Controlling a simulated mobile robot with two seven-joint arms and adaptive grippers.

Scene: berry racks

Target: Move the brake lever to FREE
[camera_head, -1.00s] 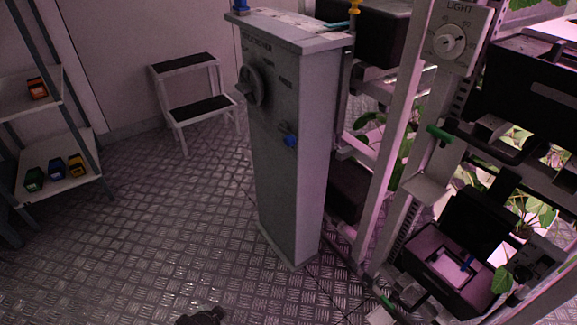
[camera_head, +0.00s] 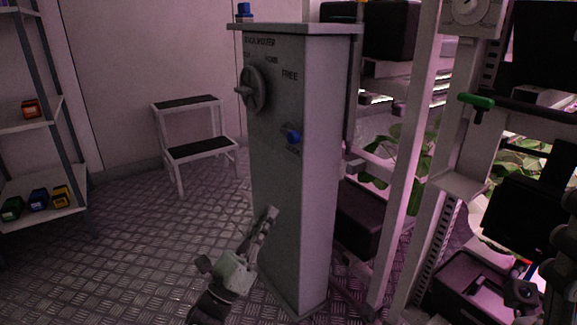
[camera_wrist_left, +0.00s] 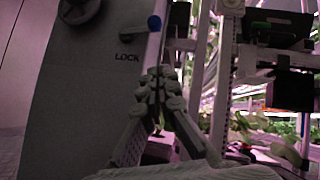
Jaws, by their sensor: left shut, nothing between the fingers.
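The brake lever shows as a small lever with a blue knob (camera_head: 292,137) on the front of the grey post (camera_head: 325,170). The word FREE (camera_head: 289,76) is printed well above the knob. In the left wrist view the blue knob (camera_wrist_left: 154,22) is at the top, with the word LOCK (camera_wrist_left: 127,57) below and left of it. My left gripper (camera_head: 271,212) is shut and empty, in front of the post and below the lever, apart from the knob. Its fingers (camera_wrist_left: 160,82) point up in the wrist view. My right gripper cannot be made out.
A round dial (camera_head: 254,90) sits on the post left of the lever. Plant racks with a white upright (camera_head: 408,170) stand close on the right. A step stool (camera_head: 190,148) and a shelf (camera_head: 50,211) stand at the left. The floor left of the post is clear.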

